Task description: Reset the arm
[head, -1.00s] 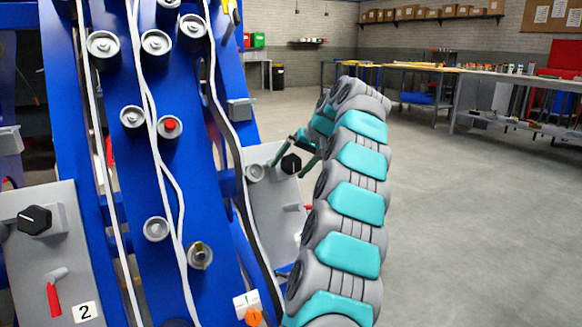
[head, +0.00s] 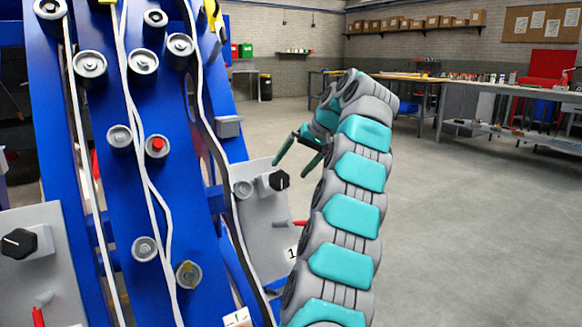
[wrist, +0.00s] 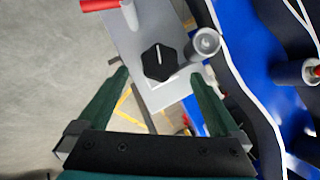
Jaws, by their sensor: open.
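My gripper (head: 299,156) is open and empty, in front of the grey panel (head: 262,215) marked 1. A black knob (head: 279,180) with a white mark sits on that panel. In the wrist view the same knob (wrist: 158,62) lies ahead, between and beyond the open fingertips (wrist: 160,83), and I see no contact. My arm rises on the right side of the head view and bends toward the chassis at its top.
The blue chassis (head: 175,215) fills the left, with white cables, grey cylindrical fittings and a red button (head: 157,146). A red-handled lever (head: 298,223) sits below the knob. Another grey panel (head: 45,275) is at lower left. Open floor (head: 470,230) lies right; workbenches (head: 500,90) stand behind.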

